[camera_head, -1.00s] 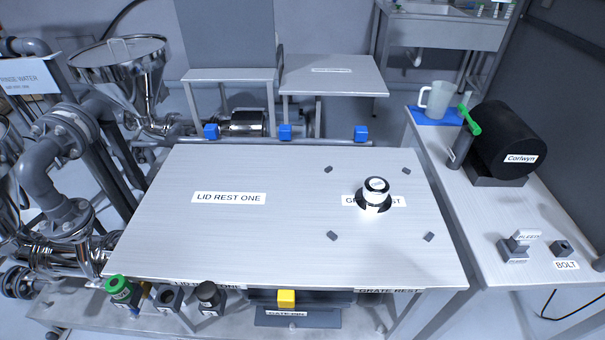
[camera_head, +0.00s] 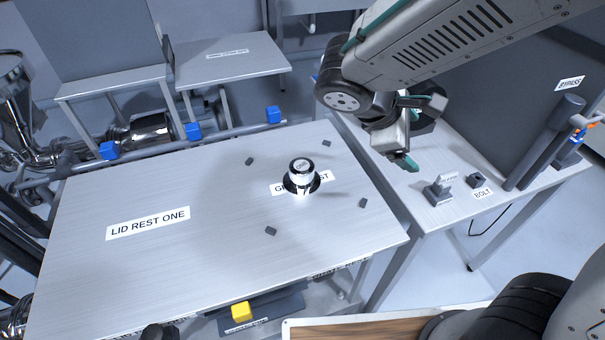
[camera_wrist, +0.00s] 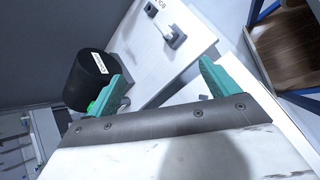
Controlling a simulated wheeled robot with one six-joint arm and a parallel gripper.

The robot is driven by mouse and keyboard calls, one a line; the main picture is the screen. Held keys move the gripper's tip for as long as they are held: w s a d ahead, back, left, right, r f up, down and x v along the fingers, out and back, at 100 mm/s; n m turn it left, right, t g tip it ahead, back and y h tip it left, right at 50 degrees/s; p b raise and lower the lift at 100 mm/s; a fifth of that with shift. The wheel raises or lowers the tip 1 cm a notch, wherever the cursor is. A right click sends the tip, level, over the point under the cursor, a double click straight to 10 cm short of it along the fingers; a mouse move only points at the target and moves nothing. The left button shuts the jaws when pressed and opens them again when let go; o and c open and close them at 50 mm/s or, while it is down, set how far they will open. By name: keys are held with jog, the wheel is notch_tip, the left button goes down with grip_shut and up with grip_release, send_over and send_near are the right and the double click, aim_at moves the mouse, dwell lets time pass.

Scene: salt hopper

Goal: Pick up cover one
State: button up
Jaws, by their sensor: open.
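No label that reads cover one is legible, so I cannot tell which thing it is. My gripper (camera_head: 408,150) is raised at the right, above the side bench and clear of the round piece. In the wrist view my gripper (camera_wrist: 163,90) shows two teal fingers spread apart with nothing between them. The round piece is not in the wrist view.
The side bench (camera_head: 405,185) holds a grey fitting (camera_head: 438,190) and a bolt block (camera_head: 478,180). The left tabletop is bare.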

jog(key=w+a+f+n+t, duration=0.3)
jog(key=a+f+n, duration=0.1)
jog(key=a+n, duration=0.15)
jog(key=w+a+f+n+t, duration=0.2)
jog(key=w+a+f+n, duration=0.15)
jog(key=a, duration=0.35)
jog(key=n+t+y, duration=0.2)
jog(key=n+t, duration=0.1)
jog(key=n, duration=0.4)
send_near(301, 166)
jog(key=x, duration=0.4)
jog(key=shift+w+d, duration=0.1)
jog(key=shift+w, duration=0.15)
jog(key=shift+w+f+t, duration=0.1)
jog(key=shift+f+t, duration=0.2)
jog(key=x, duration=0.7)
jog(key=shift+d+f, duration=0.15)
jog(key=shift+d, duration=0.05)
jog(key=c, duration=1.2)
